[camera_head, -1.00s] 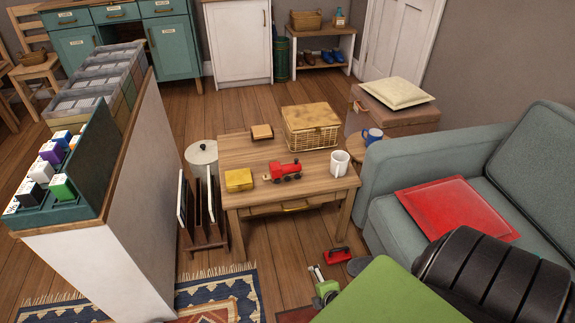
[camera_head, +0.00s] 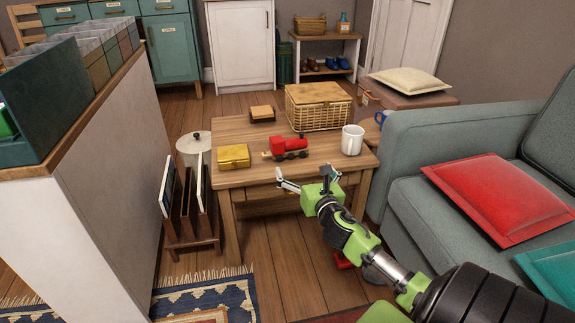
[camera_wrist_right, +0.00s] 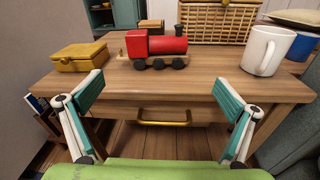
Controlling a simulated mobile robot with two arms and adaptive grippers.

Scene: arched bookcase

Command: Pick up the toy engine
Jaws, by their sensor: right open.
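The red toy engine (camera_head: 288,146) with black wheels stands upright on the small wooden table (camera_head: 240,177), near its front edge. It also shows in the right wrist view (camera_wrist_right: 157,47), beyond the fingers and between them. My right gripper (camera_head: 307,180) is open and empty in front of the table, on the near side of the engine and apart from it. Its two spread fingers show in the right wrist view (camera_wrist_right: 157,103), with the table's drawer front between them. My left gripper is not in view.
On the table, a yellow box (camera_head: 234,156) is left of the engine, a white mug (camera_head: 352,140) right, a wicker basket (camera_head: 318,107) behind, and a small wooden box (camera_head: 262,114) at the back. A sofa (camera_head: 420,150) stands right; a rack (camera_head: 190,225) stands left.

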